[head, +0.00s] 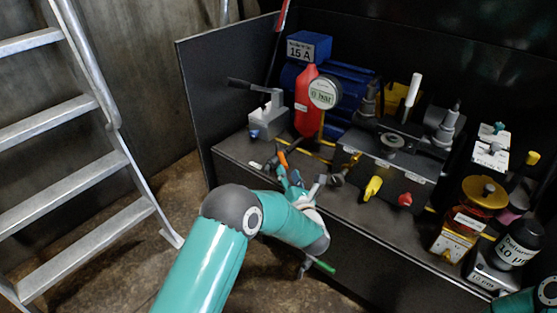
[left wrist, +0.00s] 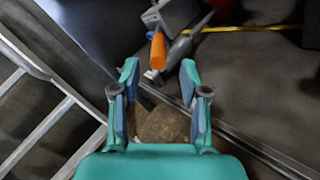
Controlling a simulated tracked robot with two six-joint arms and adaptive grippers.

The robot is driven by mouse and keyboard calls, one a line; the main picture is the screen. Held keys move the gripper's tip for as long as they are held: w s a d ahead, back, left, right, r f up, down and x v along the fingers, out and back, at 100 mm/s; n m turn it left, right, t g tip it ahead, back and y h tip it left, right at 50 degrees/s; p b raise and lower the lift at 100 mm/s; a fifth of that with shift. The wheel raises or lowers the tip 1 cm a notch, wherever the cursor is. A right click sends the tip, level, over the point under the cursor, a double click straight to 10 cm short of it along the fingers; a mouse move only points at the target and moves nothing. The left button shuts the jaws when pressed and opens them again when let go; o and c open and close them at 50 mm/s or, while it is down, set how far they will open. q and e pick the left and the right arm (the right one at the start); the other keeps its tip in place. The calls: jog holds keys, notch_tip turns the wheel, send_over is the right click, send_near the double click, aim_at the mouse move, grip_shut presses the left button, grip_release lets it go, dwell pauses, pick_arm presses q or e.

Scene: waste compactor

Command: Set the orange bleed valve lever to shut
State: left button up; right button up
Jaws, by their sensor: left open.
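The orange bleed valve lever (head: 283,158) is a short orange handle near the front left edge of the dark bench. In the left wrist view the orange lever (left wrist: 158,51) points roughly up and down the picture, beside a grey fitting (left wrist: 188,44). My left gripper (head: 292,178) is just in front of the lever in the head view. In the left wrist view its open fingers (left wrist: 159,70) lie on either side of the line to the lever, whose lower end is close to the fingertips. Contact cannot be told. My right gripper is out of view.
A grey block with a black handle (head: 265,115), a red part with a gauge (head: 323,92) and a valve block with yellow (head: 373,188) and red knobs stand on the bench. Bottles (head: 520,240) stand at the right. A ladder (head: 75,150) is at the left.

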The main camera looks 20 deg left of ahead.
aim_at(283, 158)
pick_arm(q)
jog(key=b+x, duration=0.1)
jog(key=x, duration=0.7)
jog(key=shift+w+a, duration=0.1)
grip_shut()
